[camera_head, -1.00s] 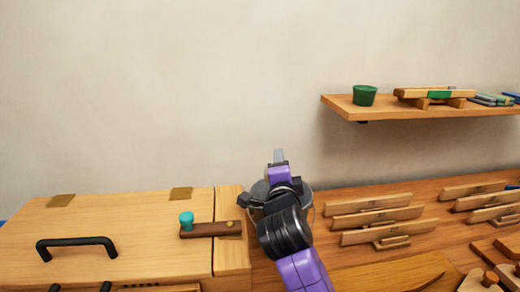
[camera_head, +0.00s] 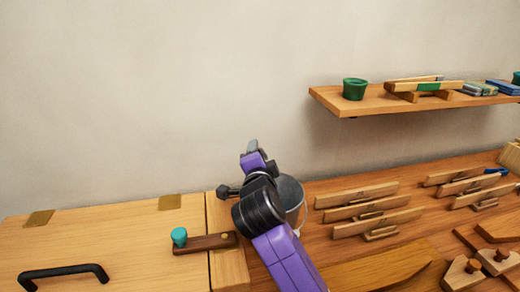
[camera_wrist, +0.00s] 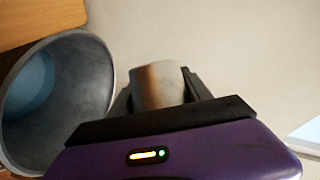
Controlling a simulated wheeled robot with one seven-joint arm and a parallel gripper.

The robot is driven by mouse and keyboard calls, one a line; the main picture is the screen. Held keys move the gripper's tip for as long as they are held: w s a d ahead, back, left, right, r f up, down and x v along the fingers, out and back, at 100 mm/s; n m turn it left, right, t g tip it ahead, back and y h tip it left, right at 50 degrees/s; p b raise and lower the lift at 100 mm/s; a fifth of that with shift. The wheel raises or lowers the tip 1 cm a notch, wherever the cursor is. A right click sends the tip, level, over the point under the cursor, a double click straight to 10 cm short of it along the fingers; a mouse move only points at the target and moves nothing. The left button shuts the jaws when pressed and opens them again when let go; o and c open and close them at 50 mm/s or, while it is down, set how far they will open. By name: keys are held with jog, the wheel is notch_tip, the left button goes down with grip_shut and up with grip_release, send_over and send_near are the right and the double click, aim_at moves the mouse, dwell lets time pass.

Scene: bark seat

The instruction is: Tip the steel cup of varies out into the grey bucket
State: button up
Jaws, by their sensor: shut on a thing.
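My gripper (camera_wrist: 160,92) is shut on the steel cup (camera_wrist: 158,84), whose side shows between the fingers in the wrist view. In the head view the cup (camera_head: 252,146) is a small grey shape at the end of my purple arm, tilted a little. Its mouth and contents cannot be made out. The grey bucket (camera_head: 291,192) stands on the bench behind my wrist, partly hidden by it. In the wrist view the bucket (camera_wrist: 82,88) is at the left, open, with a bluish inside. The cup appears above and left of the bucket in the head view.
A wooden chest with a black handle (camera_head: 64,272) and a teal-knobbed wooden piece (camera_head: 205,243) is at the left. Slotted wooden racks (camera_head: 375,213) stand right of the bucket. A wall shelf (camera_head: 375,101) with a green pot (camera_head: 354,89) is at upper right.

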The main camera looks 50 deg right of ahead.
jog(key=shift+w+a+r+n+g+p, duration=0.15)
jog(key=shift+n+g+p, duration=0.45)
jog(key=shift+p, duration=1.2)
jog(key=shift+w+r+n+g+p, duration=0.25)
jog(key=shift+n+p, duration=0.55)
jog(key=shift+p, duration=1)
jog(key=shift+w+a+r+n+g+p, duration=0.15)
jog(key=shift+n+g+p, duration=0.45)
jog(key=shift+p, duration=1.2)
jog(key=shift+f+n+b, duration=0.3)
jog(key=shift+n+b, duration=0.15)
jog(key=shift+n, duration=0.05)
jog(key=shift+r+n+g, duration=0.2)
jog(key=shift+n+g, duration=0.35)
jog(key=shift+n, duration=0.35)
jog(key=shift+s+d+r+n+g+h, duration=0.1)
jog(key=shift+s+n+g+h, duration=0.1)
jog(key=shift+n+g, duration=0.3)
jog(key=shift+s+d+r+n+g+h, duration=0.1)
jog(key=shift+n+g+h, duration=0.15)
jog(key=shift+n, duration=0.35)
jog(key=shift+s, duration=0.1)
